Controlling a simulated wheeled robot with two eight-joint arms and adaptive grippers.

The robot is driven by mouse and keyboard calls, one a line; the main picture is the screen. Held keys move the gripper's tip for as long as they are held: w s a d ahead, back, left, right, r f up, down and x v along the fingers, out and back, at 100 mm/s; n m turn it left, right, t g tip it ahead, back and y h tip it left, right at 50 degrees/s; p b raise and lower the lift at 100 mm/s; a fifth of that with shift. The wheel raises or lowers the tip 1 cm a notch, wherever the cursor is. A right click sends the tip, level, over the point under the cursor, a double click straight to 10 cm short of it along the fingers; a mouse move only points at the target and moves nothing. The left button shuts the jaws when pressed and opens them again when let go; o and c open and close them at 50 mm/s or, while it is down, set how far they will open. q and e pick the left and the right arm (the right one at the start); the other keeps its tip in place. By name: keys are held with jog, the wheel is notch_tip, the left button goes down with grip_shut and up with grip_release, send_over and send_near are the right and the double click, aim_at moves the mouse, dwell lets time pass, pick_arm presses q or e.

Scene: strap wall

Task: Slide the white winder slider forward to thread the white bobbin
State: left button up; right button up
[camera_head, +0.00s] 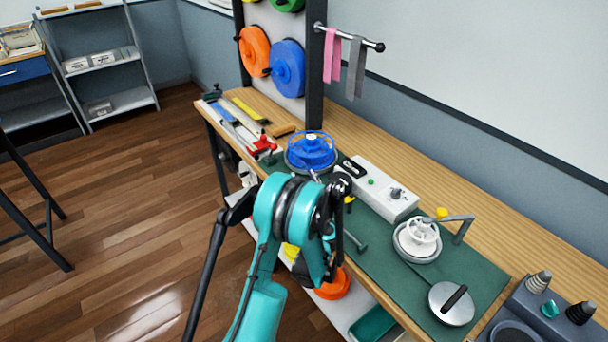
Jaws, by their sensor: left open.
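The white bobbin (421,232) sits upright on a round grey winder base at the right of the green mat. A bent grey metal arm (461,226) stands beside it, with a yellow knob (442,213) behind the bobbin. I cannot tell for certain which part is the white winder slider. My left gripper (338,190) is open, left of the white bobbin and apart from it, near the front of the control box. My teal arm partly hides it, and its fingertips are hard to make out. My right gripper is not in view.
A white control box (372,188) stands between the blue bobbin (311,152) and the white one. A round metal disc (451,303) with a black bar lies in front right. Tools and a red clamp (262,146) lie at the bench's far end.

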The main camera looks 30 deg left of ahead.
pick_arm(q)
jog(key=shift+x, duration=0.8)
grip_shut()
jog(key=shift+w+f, duration=0.1)
